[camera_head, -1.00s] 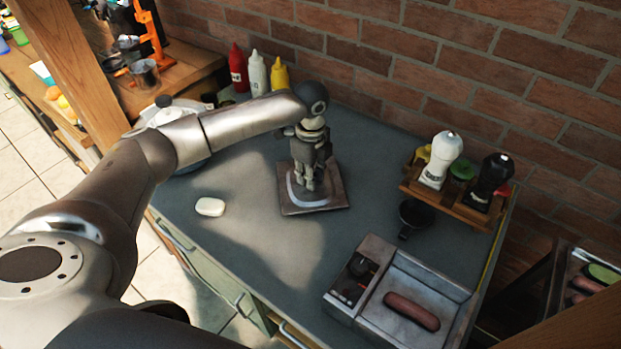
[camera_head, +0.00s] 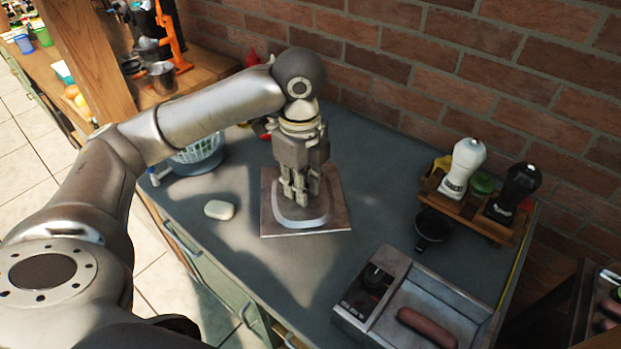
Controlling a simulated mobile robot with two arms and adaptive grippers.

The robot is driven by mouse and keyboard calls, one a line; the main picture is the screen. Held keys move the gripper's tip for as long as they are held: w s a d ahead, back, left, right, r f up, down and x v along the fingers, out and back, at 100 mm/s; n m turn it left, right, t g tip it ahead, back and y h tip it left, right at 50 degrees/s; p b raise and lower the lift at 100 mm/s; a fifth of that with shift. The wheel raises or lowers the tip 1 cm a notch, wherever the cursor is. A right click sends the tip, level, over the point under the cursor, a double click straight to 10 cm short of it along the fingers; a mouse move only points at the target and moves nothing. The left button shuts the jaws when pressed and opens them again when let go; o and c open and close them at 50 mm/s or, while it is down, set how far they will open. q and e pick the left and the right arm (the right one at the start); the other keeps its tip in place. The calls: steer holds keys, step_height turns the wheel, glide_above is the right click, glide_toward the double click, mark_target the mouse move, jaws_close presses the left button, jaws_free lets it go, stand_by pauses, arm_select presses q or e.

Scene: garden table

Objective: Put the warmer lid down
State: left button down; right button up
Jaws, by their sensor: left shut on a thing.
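The warmer lid (camera_head: 336,213) is a flat, square metal plate with a pale curved handle on top. It lies level in the middle of the grey table, over or on the tabletop; I cannot tell whether it touches. My left gripper (camera_head: 298,197) points straight down and is shut on the lid's handle, with its fingers hiding part of it. The warmer (camera_head: 462,296) sits uncovered at the table's front right, with a sausage (camera_head: 427,328) in its tray and a control knob at its left. My right gripper is not in view.
The brick wall (camera_head: 450,70) closes the back.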

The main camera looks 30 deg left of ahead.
mark_target(326, 215)
arm_select(q)
steer(key=shift+s+d+r, duration=0.1)
steer(key=shift+s+r, duration=0.1)
steer(key=shift+s, duration=0.25)
steer(key=shift+s+d+r, duration=0.1)
steer(key=shift+s+r, duration=0.1)
steer(key=shift+s, duration=0.2)
steer(key=n, duration=0.1)
steer(key=d+n, duration=0.1)
steer(key=n, duration=0.3)
steer(key=shift+d, duration=0.35)
steer(key=n, duration=0.1)
steer(key=d+n, duration=0.1)
steer(key=n, duration=0.3)
steer(key=shift+d, duration=0.25)
steer(key=n, duration=0.2)
steer(key=d+n, duration=0.1)
steer(key=n, duration=0.3)
steer(key=shift+d, duration=0.35)
steer(key=n, duration=0.1)
steer(key=d+n, duration=0.1)
steer(key=n, duration=0.1)
steer(key=shift+r+n, duration=0.1)
steer(key=shift+n, duration=0.2)
